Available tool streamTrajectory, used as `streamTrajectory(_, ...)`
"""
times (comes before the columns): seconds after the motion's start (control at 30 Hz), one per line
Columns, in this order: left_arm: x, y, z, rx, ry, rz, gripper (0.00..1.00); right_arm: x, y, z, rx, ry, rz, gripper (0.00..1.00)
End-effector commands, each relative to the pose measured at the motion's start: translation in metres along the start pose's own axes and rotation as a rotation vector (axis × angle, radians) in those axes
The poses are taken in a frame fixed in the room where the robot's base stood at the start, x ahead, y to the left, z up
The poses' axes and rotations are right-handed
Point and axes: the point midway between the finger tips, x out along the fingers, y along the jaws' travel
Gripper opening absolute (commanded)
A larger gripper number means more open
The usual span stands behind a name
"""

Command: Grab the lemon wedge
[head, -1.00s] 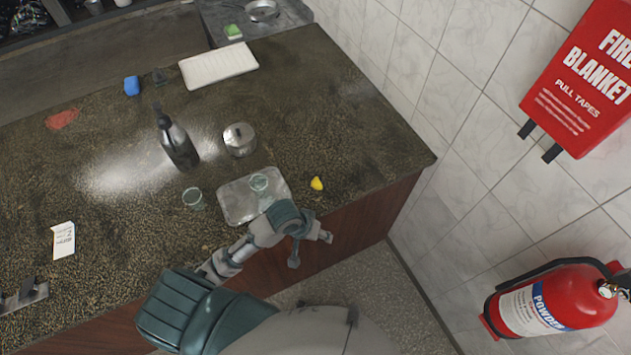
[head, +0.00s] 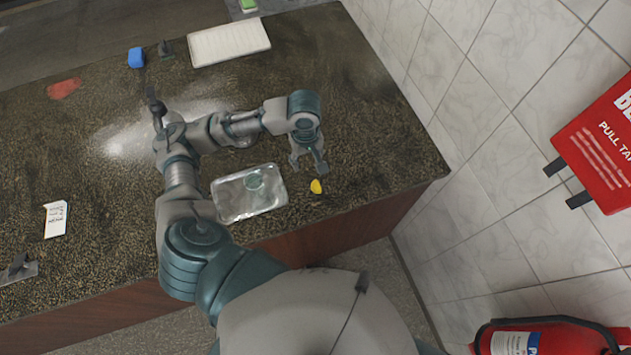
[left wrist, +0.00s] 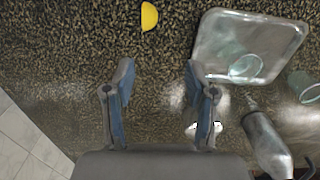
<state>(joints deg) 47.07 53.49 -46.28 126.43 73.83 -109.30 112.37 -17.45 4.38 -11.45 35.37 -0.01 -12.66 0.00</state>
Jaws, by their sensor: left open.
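The yellow lemon wedge (head: 316,186) lies on the dark speckled counter, near its front edge and just right of the metal tray. My left gripper (head: 308,167) is open and empty, just beyond the wedge and apart from it. In the left wrist view the lemon wedge (left wrist: 149,16) is at the top edge, ahead of the open fingers (left wrist: 160,85) with a gap between. My right gripper is not in view.
The metal tray (head: 222,205) holds a glass (head: 254,181). The left wrist view also shows a second glass (left wrist: 304,86) and a dark bottle (left wrist: 266,145) beside the tray. A white tray (head: 229,42) lies at the back. Tiled wall stands at right.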

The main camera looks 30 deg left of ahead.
Motion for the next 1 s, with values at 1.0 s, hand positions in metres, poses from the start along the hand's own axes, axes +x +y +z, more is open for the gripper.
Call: streamTrajectory(1.0,0.146,0.011,0.003,0.005,-0.001,0.001,0.56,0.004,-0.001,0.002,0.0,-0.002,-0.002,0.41)
